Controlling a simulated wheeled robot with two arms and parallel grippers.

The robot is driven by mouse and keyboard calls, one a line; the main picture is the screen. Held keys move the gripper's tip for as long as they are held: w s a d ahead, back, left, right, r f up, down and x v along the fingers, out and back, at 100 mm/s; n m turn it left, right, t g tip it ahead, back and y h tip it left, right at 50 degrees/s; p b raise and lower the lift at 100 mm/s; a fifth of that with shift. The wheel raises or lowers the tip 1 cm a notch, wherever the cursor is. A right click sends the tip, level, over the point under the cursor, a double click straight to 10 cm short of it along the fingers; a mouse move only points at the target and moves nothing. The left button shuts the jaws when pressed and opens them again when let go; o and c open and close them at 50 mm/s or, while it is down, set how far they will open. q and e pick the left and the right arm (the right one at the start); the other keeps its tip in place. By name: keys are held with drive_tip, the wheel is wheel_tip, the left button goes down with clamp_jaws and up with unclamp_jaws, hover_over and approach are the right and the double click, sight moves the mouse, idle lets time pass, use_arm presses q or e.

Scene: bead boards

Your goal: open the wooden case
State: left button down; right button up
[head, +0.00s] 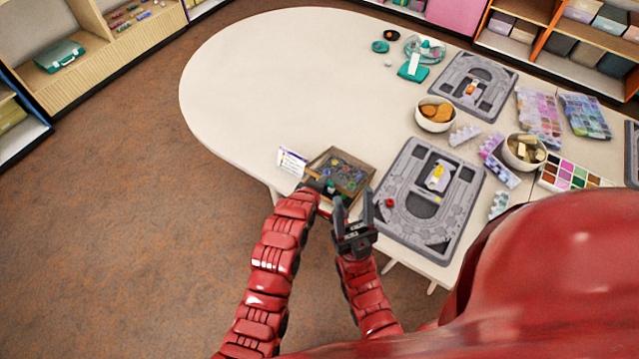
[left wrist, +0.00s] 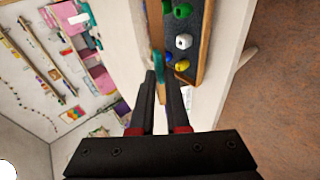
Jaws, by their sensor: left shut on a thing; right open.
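The wooden case (head: 352,157) sits at the table's near edge. It has a brown wooden frame around a dark inside with several small coloured pieces. My left gripper (head: 324,187) is at the case's near side, shut on a small teal tab, which shows between the fingertips in the left wrist view (left wrist: 158,66). That view also shows the case's wooden edge (left wrist: 208,42) and green, white, blue and yellow pieces. I cannot tell whether the lid is raised. My right gripper (head: 354,205) is open and empty, just right of the left one, near the case's front right corner.
A white card (head: 291,161) with print stands left of the case. A grey board (head: 402,227) lies close on the right, with a red piece (head: 390,202) on it. Bowls (head: 434,125), trays and bead packs fill the right side. The table's left part is clear.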

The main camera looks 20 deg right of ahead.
idle(0.3)
use_arm(q)
drive_tip(key=shift+g+y, duration=0.8)
drive_tip(key=r, duration=0.1)
drive_tip(key=d+r+p, duration=0.1)
drive_tip(key=w+r+p, duration=0.1)
drive_tip(key=shift+d+r, duration=0.2)
drive_tip(key=shift+d, duration=0.2)
drive_tip(key=shift+w, duration=0.1)
drive_tip(key=shift+d, duration=0.1)
